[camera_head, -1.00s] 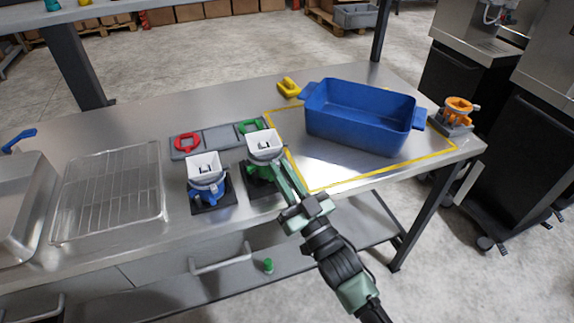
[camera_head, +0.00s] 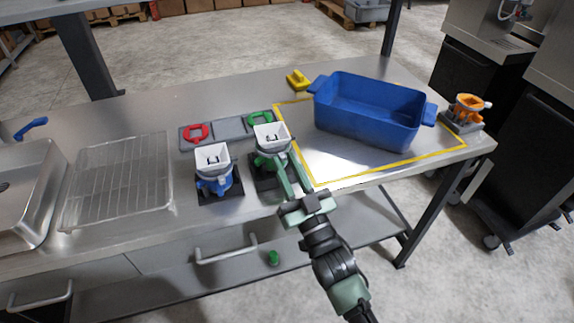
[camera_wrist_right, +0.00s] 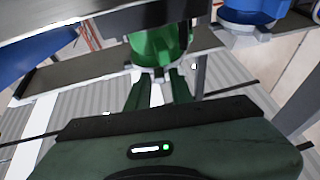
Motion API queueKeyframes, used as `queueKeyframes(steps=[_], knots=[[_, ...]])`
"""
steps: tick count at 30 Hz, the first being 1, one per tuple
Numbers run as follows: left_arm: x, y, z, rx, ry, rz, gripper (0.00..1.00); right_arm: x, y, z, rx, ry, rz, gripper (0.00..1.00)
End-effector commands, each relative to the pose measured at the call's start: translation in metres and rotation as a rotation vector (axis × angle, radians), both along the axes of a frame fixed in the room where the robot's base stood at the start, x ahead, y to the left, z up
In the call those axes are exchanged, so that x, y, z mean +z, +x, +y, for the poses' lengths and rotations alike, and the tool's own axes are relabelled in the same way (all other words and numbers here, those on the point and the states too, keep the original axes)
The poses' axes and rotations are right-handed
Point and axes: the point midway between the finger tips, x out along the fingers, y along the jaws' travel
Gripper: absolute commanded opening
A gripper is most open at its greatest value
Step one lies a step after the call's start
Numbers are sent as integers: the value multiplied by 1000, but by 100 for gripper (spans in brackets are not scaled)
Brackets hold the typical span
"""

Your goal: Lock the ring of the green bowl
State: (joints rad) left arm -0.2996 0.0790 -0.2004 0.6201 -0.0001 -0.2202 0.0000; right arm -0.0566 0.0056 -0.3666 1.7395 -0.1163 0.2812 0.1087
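The green bowl (camera_head: 267,162) stands on a dark base near the table's front edge, with a grey ring (camera_head: 275,150) around it and a white square hopper (camera_head: 283,131) on top. My right gripper (camera_head: 284,167) reaches it from the front right. In the right wrist view the green bowl (camera_wrist_right: 160,45) is just beyond the gripper (camera_wrist_right: 153,80), whose fingers are apart. A pale strip shows between the fingers; I cannot tell whether it is part of the ring. Contact with the ring is unclear. My left gripper is not in view.
A blue bowl (camera_head: 223,184) with its own hopper stands close on the left. A large blue bin (camera_head: 365,122) sits right inside a yellow outline. A grey tray (camera_head: 228,128) with red and green pieces is behind. A wire rack (camera_head: 118,180) lies left. An orange bowl (camera_head: 466,106) stands far right.

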Motion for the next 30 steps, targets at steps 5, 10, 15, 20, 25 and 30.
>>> queueKeyframes(steps=[5, 10, 15, 20, 25, 30], knots=[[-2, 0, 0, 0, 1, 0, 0, -3, -4, -2, 0, 0, 1, 22], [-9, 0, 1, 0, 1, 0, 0, -15, -25, -10, 1, -2, 3, 22], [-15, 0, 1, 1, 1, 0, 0, -26, -50, -21, 0, -1, 3, 22], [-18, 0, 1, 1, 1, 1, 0, -30, -63, -27, 0, -1, 1, 22], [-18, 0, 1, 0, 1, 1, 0, -30, -67, -28, 0, -1, 0, 22], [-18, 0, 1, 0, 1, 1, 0, -30, -67, -28, 0, -1, 0, 22]])
